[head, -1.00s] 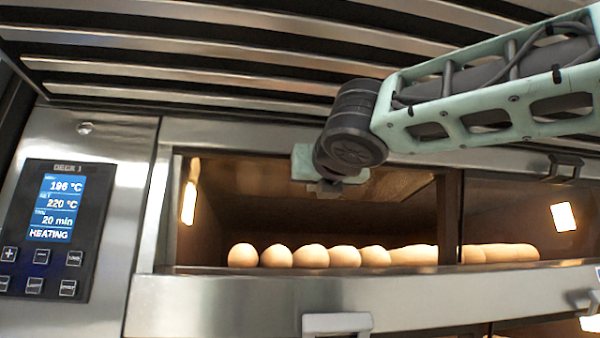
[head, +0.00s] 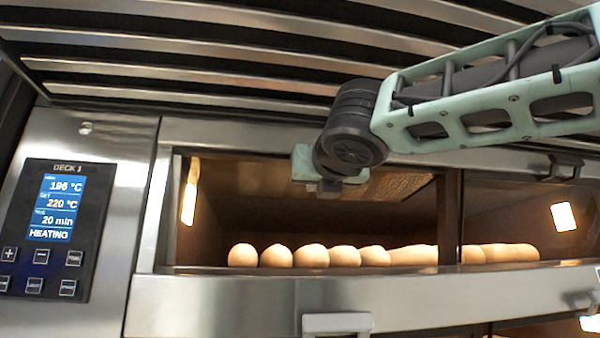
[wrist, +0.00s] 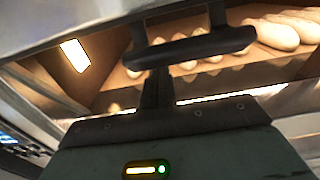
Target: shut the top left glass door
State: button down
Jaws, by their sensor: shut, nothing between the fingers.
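The top left glass door (head: 400,187) shows as a brownish, speckled panel tilted back under the top frame, and the opening below it is uncovered. My gripper (head: 325,186) is at the upper middle of this opening and hides part of the panel. In the wrist view, my gripper's dark fingers (wrist: 157,88) are shut with nothing between them. They point at a dark handle bar (wrist: 192,47), which hangs on two posts from a steel strip. The fingertips overlap the bar in the picture; I cannot tell whether they touch it.
Pale dough pieces (head: 311,256) lie in a row inside the deck. The closed right glass pane (head: 505,215) has a dark handle (head: 563,168) at its top. A control panel (head: 52,228) is at left. A light grey handle (head: 338,323) sticks out below the sill (head: 245,300).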

jog(key=shift+r, duration=0.15)
jog(key=shift+s+d+r+p, duration=0.15)
jog(key=shift+r+p, duration=0.95)
jog(key=shift+r, duration=0.05)
jog(key=shift+s+d+r+p, duration=0.1)
jog(key=shift+s+r+p, duration=0.15)
jog(key=shift+r, duration=0.15)
jog(key=shift+s+d+r+p, duration=0.1)
jog(key=shift+r+p, duration=0.15)
jog(key=shift+r, duration=0.1)
jog(key=shift+w+r, duration=0.1)
jog(key=shift+r, duration=0.1)
jog(key=shift+w+a+f, duration=0.3)
jog(key=shift+w, duration=0.25)
jog(key=f+b+v, duration=0.2)
jog(key=b+v, duration=0.2)
jog(key=v, duration=0.6)
jog(key=shift+s+f, duration=0.15)
jog(key=shift+s, duration=0.1)
